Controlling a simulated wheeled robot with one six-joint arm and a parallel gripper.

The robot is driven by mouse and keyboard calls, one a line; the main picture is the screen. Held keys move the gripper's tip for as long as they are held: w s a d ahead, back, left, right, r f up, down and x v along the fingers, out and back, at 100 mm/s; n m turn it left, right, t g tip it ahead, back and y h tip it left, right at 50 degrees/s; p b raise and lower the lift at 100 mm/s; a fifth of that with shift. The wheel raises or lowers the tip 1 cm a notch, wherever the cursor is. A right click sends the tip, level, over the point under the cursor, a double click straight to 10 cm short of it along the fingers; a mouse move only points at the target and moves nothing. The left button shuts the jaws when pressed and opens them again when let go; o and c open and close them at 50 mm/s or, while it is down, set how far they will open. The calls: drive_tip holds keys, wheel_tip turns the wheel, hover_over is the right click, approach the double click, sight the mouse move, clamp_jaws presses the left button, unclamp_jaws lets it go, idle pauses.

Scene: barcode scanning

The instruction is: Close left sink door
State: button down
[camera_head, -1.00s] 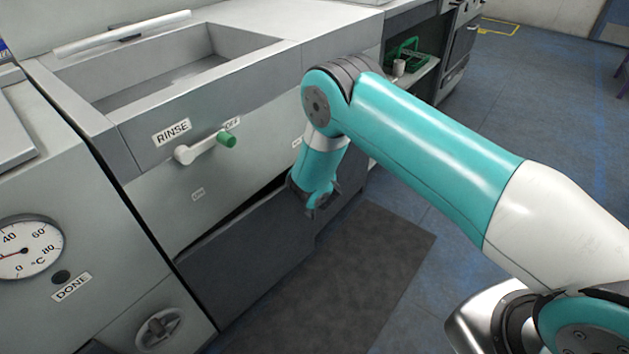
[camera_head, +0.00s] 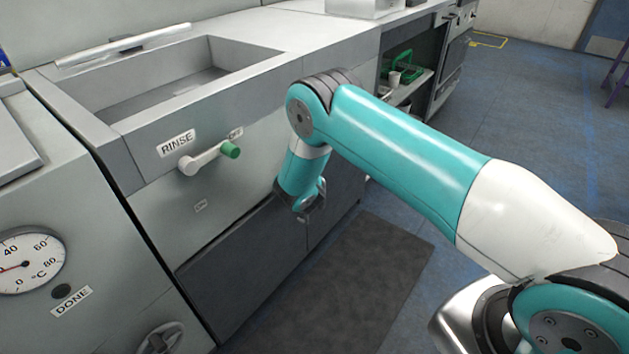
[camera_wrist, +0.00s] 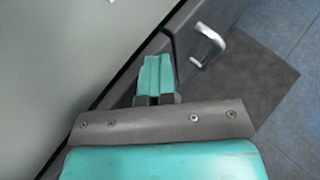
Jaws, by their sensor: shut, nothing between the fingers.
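The left sink door (camera_head: 235,270) is the dark grey panel under the rinse sink. It looks flush with the cabinet front, with only a thin line along its top edge. My gripper (camera_head: 305,214) is at the door's upper right, close to the seam with the right sink door (camera_head: 338,205); whether it touches is unclear. In the wrist view my gripper (camera_wrist: 157,62) is shut and empty, its fingers together near the dark door edge. A metal handle (camera_wrist: 208,46) on a dark door shows to its right.
The rinse lever (camera_head: 205,159) with a green knob sticks out from the panel above. A dark mat (camera_head: 360,275) lies on the clear floor in front. A temperature gauge (camera_head: 28,262) is on the unit at the left. An open shelf (camera_head: 410,85) stands beyond.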

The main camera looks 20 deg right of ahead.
drive_tip(key=s+d+r+p, duration=0.3)
drive_tip(key=s+d+r, duration=0.2)
drive_tip(key=s, duration=0.6)
drive_tip(key=shift+d+r, duration=0.15)
drive_tip(key=shift+d, duration=0.55)
drive_tip(key=s+a+r+m+g+y, duration=0.1)
drive_tip(key=s+a+r+m+g, duration=0.25)
drive_tip(key=r+m, duration=0.55)
drive_tip(key=s+a+r+m+g+y, duration=0.1)
drive_tip(key=s+a+r+m+g, duration=0.2)
drive_tip(key=r+m, duration=0.6)
drive_tip(key=s+a+r+m+g+y, duration=0.2)
drive_tip(key=s+a+r+m, duration=0.2)
drive_tip(key=s+r, duration=0.55)
drive_tip(key=s+a+r+m+g+y, duration=0.3)
drive_tip(key=s+r+m, duration=0.1)
drive_tip(key=s, duration=1)
wheel_tip(320, 180, up, 19)
drive_tip(key=s+p, duration=0.1)
drive_tip(key=p, duration=1.7)
drive_tip(key=shift+f+m, duration=0.15)
drive_tip(key=shift+m, duration=0.15)
